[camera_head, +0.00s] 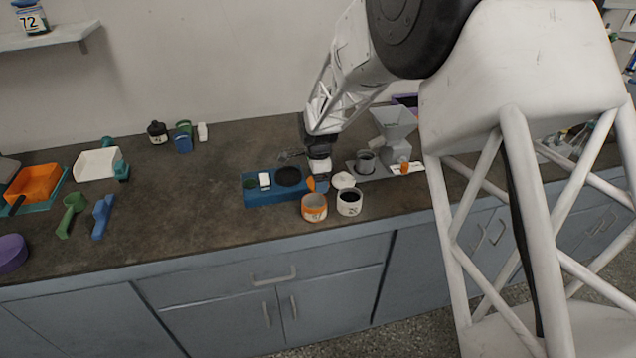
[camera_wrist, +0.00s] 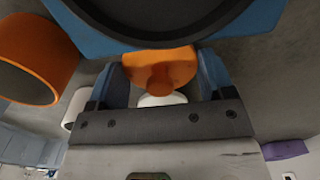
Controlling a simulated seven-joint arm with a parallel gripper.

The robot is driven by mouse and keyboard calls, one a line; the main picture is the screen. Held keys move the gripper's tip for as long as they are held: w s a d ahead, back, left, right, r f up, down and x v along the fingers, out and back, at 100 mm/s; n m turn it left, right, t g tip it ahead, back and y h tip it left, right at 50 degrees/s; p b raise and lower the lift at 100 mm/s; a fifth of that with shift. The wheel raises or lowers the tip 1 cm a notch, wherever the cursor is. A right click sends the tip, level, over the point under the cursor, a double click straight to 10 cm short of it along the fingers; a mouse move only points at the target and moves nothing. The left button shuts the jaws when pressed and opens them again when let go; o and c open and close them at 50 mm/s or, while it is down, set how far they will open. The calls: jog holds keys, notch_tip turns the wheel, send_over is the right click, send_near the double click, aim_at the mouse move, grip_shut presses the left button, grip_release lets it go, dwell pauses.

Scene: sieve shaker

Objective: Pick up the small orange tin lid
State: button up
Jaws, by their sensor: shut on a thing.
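The small orange tin lid (camera_wrist: 160,68) is between the two blue fingers of my gripper (camera_wrist: 161,80) in the wrist view, with a raised knob towards the camera. My gripper is shut on it. In the head view the lid shows as a small orange disc (camera_head: 311,184) at my gripper (camera_head: 319,180), beside the right end of the blue base. The open orange tin (camera_head: 314,212) stands just in front of it; it also shows at the left of the wrist view (camera_wrist: 40,45). Whether the lid touches the counter cannot be told.
The blue base (camera_head: 270,198) with a dark round recess is close to the left of my gripper. A white tin (camera_head: 349,208) with dark contents and a white lid (camera_head: 344,180) are close on the right. A hopper (camera_head: 396,125) stands behind.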

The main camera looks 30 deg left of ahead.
jog(key=shift+r, duration=0.1)
jog(key=shift+r, duration=4.95)
jog(key=s+d, duration=0.8)
jog(key=s, duration=0.2)
jog(key=s+d, duration=0.8)
jog(key=s, duration=0.3)
jog(key=shift+s+d, duration=0.25)
jog(key=shift+s, duration=0.05)
jog(key=shift+w+a+r, duration=0.1)
jog(key=w+a+f, duration=0.1)
jog(key=w+a, duration=1)
jog(key=shift+a+f, duration=0.2)
